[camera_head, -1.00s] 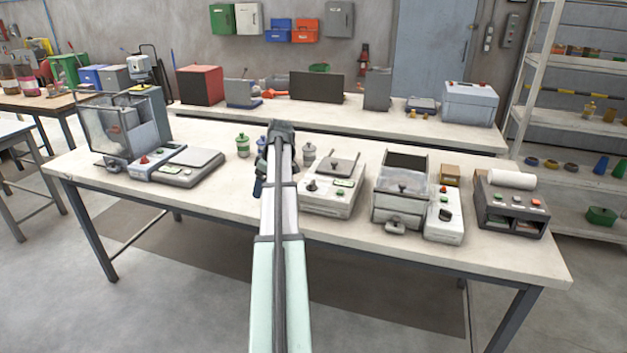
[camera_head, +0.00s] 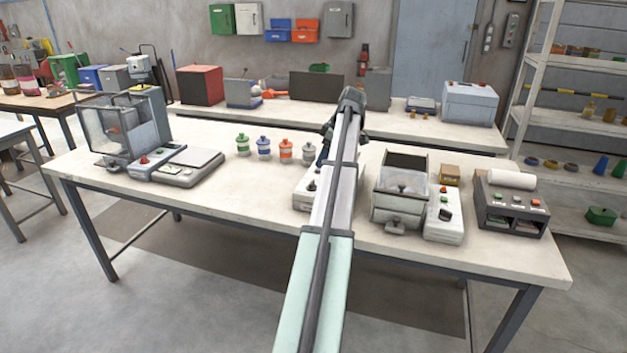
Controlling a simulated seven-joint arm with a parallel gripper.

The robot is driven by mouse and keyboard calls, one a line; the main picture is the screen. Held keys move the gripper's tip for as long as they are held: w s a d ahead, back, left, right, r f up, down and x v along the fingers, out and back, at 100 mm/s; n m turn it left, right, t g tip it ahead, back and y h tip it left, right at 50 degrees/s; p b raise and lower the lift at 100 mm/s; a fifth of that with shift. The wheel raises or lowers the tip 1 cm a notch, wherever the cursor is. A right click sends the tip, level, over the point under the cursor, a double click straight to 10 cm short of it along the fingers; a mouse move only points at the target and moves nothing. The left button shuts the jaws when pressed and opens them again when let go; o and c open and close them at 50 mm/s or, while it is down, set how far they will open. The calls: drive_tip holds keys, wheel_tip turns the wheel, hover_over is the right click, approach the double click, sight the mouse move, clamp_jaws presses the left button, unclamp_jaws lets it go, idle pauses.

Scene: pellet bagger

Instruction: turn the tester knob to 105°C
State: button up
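The white box (camera_head: 303,197) with a dark knob (camera_head: 311,186) on its front left, which looks like the tester, stands mid-bench. My arm crosses in front of it and hides most of it, including its display and right side. The knob's pointer and scale are too small to read. My gripper (camera_head: 324,150) is at the arm's far end, mostly hidden behind the arm, above or near the back of the white box. I cannot see its fingertips or whether it touches anything.
Several jars with coloured bands (camera_head: 264,148) stand left of the white box. A scale (camera_head: 188,166) is farther left. A hopper machine (camera_head: 399,205) and its control box (camera_head: 444,216) stand close on the right. The front left of the bench is clear.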

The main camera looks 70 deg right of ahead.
sight(312, 181)
drive_tip(key=x, duration=1)
drive_tip(key=shift+w+f, duration=0.1)
drive_tip(key=shift+f, duration=0.2)
drive_tip(key=c, duration=1.1)
